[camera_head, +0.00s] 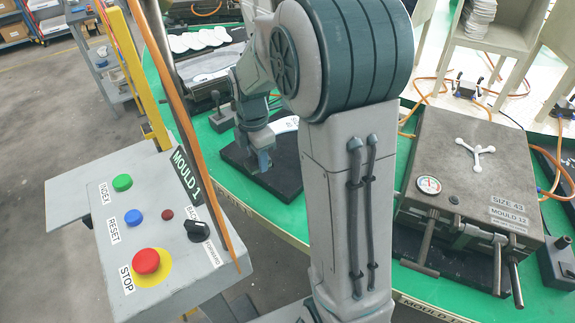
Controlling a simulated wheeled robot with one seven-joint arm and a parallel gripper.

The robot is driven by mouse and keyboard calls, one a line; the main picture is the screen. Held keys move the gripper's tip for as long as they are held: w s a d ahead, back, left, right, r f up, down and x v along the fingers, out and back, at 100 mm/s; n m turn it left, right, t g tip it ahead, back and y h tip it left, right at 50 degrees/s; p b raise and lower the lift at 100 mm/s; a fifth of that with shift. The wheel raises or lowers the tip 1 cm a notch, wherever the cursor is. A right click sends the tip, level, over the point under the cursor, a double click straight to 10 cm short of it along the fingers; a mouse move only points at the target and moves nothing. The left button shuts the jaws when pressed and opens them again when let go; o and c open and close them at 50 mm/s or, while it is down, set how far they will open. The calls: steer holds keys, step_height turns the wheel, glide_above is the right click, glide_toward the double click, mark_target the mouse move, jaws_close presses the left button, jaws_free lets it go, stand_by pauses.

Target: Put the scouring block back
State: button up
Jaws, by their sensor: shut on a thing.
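My gripper (264,161) points down over a flat black slab (285,177) on the green carousel, left of my upper arm. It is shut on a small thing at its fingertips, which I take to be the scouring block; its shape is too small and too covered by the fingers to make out. I cannot tell whether it touches the slab. A white piece (287,124) lies at the slab's back edge, partly hidden by my arm. No other scouring block is in clear view.
A grey control box (120,230) with buttons stands at front left, beside an orange-edged post. A closed mould (460,165) marked Size 43 with a gauge and handles is at right. White insoles (195,41) lie at the back. Hoses cross the carousel.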

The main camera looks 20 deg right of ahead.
glide_above(285, 174)
step_height(285, 174, down, 6)
steer(key=shift+w+f, duration=0.15)
steer(key=shift+d+f, duration=0.15)
steer(key=shift+f, duration=1.75)
steer(key=shift+f, duration=0.2)
steer(key=o, duration=1.1)
steer(key=shift+c, duration=0.2)
steer(key=shift+o, duration=0.7)
steer(key=shift+r, duration=0.1)
steer(key=shift+r, duration=0.1)
